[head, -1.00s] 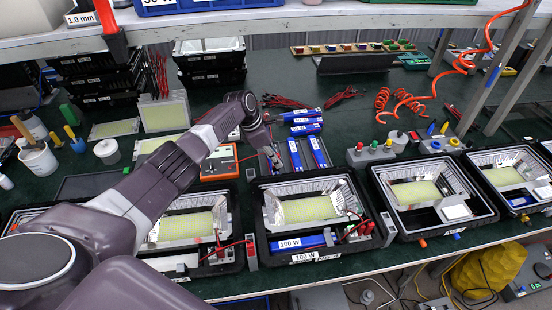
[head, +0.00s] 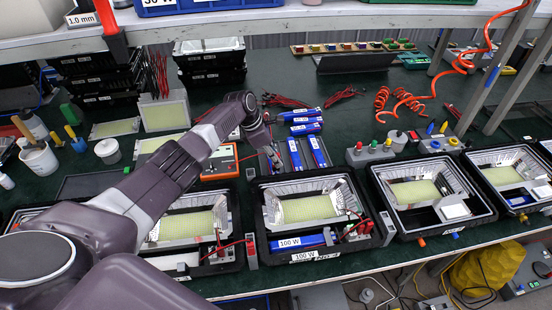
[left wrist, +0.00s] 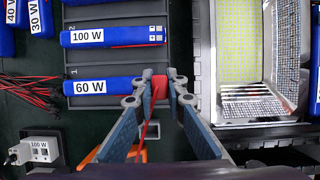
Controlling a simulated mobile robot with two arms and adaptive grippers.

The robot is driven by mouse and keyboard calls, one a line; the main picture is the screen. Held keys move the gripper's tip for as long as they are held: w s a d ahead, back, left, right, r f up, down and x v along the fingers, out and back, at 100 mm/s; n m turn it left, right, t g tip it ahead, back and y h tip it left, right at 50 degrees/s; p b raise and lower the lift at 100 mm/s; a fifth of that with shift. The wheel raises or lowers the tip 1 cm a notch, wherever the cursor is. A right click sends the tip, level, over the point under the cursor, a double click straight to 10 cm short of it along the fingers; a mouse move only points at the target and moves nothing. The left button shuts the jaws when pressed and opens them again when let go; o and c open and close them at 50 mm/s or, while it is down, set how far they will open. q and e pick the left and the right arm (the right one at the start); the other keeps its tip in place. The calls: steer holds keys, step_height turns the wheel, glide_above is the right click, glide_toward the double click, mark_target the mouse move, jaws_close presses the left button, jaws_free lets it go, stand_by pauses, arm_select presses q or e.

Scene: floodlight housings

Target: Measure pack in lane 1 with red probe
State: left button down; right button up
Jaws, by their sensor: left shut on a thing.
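My left gripper (left wrist: 160,84) is shut on the red probe (left wrist: 159,88), whose red lead runs back between the fingers. The probe's front is at the right end of the blue 60 W pack (left wrist: 118,86) in the left wrist view; whether it touches a contact I cannot tell. A 100 W pack (left wrist: 135,37) lies parallel in the other lane of the dark grey tray (left wrist: 110,61). In the head view my left gripper (head: 273,159) is at the tray's left side, beside the orange tester (head: 218,176). My right gripper is not in view.
Several black floodlight housings (head: 262,245) stand in a row along the front edge, close to the tray. Loose blue packs (head: 305,128) and red leads (head: 285,101) lie behind it. An orange coiled hose (head: 400,101) hangs at the right. A shelf (head: 330,18) runs overhead.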

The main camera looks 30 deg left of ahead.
arm_select(q)
steer(key=shift+f+b, duration=0.4)
steer(key=shift+f, duration=0.2)
stand_by(0.6)
steer(key=shift+s+f, duration=0.1)
stand_by(1.6)
steer(key=shift+p, duration=0.3)
step_height(320, 180, up, 7)
steer(key=p, duration=0.7)
steer(key=shift+p, duration=0.35)
stand_by(1.1)
